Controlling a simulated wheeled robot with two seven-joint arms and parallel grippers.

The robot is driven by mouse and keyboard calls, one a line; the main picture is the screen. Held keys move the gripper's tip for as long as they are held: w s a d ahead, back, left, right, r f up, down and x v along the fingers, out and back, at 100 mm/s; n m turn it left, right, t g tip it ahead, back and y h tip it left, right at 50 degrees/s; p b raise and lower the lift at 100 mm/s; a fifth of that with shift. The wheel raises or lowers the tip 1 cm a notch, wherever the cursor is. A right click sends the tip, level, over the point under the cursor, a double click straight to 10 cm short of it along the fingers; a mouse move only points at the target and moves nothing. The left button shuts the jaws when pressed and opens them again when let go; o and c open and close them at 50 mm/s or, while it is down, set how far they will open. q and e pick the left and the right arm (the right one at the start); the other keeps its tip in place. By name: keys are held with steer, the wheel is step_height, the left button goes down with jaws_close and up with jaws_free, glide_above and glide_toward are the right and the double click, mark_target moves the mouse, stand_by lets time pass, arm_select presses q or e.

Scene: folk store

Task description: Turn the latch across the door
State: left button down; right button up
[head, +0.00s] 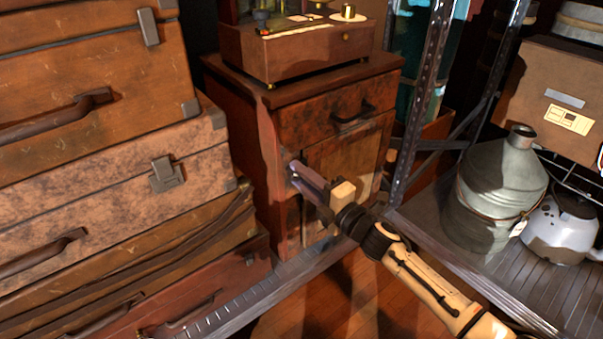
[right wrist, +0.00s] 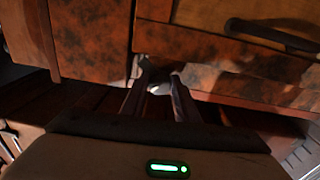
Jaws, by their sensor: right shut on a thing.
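A small reddish-brown wooden cabinet (head: 265,160) stands in the middle of the head view. It has a drawer with a dark handle (head: 353,114) above a lighter door panel (head: 350,155), which appears shut. My right gripper (head: 300,178) reaches the left side of the door from the lower right. In the right wrist view its fingers (right wrist: 160,84) are close together on a small pale piece, seemingly the latch (right wrist: 159,89). The fingers cover most of it, so its angle cannot be told. In the head view the latch is hidden behind the gripper. My left gripper is out of view.
Stacked brown suitcases (head: 90,170) fill the left side, close to the cabinet. A metal shelf post (head: 420,110) stands just right of the cabinet. A metal can (head: 495,195) and a pale kettle (head: 560,230) sit on the shelf. A wooden box device (head: 300,50) rests on top.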

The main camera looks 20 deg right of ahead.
arm_select(q)
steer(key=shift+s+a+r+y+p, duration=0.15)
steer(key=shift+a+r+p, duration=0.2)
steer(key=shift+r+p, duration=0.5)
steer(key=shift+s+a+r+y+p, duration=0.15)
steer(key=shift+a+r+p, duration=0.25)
steer(key=shift+p, duration=0.75)
arm_select(e)
steer(key=shift+a+f+m+h, duration=0.1)
steer(key=shift+m+h, duration=0.2)
steer(key=shift+m, duration=4.5)
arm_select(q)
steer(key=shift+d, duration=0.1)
arm_select(e)
steer(key=o, duration=0.8)
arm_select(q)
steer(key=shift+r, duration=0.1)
